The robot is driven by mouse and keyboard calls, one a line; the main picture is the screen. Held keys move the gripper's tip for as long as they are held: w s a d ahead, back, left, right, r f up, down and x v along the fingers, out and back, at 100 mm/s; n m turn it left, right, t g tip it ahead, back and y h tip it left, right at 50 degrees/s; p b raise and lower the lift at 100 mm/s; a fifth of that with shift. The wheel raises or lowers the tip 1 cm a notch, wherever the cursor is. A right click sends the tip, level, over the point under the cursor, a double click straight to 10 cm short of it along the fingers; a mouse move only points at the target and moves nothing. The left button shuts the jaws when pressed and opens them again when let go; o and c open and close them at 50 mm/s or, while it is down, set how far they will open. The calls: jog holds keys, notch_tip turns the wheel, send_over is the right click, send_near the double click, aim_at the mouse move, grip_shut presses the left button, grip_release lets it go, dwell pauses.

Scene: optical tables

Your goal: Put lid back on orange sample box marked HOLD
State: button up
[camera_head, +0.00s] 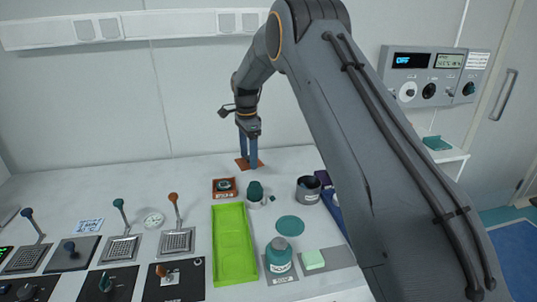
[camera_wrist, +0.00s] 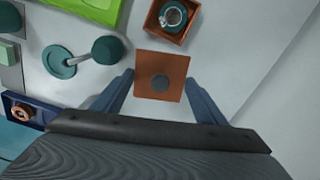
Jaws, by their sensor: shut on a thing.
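The orange lid (camera_head: 243,162) is a flat square at the back of the table; in the wrist view its face (camera_wrist: 147,87) shows a dark round spot in the middle. My gripper (camera_head: 249,160) points down over it, and its two fingers (camera_wrist: 160,88) flank it, shut on it. I cannot tell whether the lid touches the table. The orange sample box (camera_head: 225,195) stands open in front and to the left of the lid, with a dark and pale round item inside; the wrist view shows the box (camera_wrist: 150,32) above the lid. Its marking is not readable.
A green tray (camera_head: 232,245) lies in front of the box. A teal bottle (camera_head: 279,257) stands nearer. Bare tabletop lies behind and left of the box.

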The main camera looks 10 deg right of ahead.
jog(key=s+a+n+p, duration=0.1)
jog(key=s+a+n, duration=0.15)
jog(key=a, duration=0.75)
jog(key=shift+n, duration=0.25)
jog(key=shift+w+d+f+b, duration=0.15)
jog(key=shift+f+b, duration=0.2)
jog(key=shift+f, duration=0.75)
jog(key=shift+w+a+f+b, duration=0.15)
jog(key=shift+f+b, duration=0.2)
jog(key=shift+f, duration=0.7)
jog(key=shift+w+d+f+b, duration=0.15)
jog(key=shift+f+b, duration=0.2)
jog(key=shift+f, duration=0.75)
jog(key=shift+f+b, duration=0.15)
jog(key=shift+b, duration=0.15)
jog(key=o, duration=1.5)
jog(key=shift+c, duration=0.2)
notch_tip(320, 180, up, 7)
jog(key=p, duration=0.2)
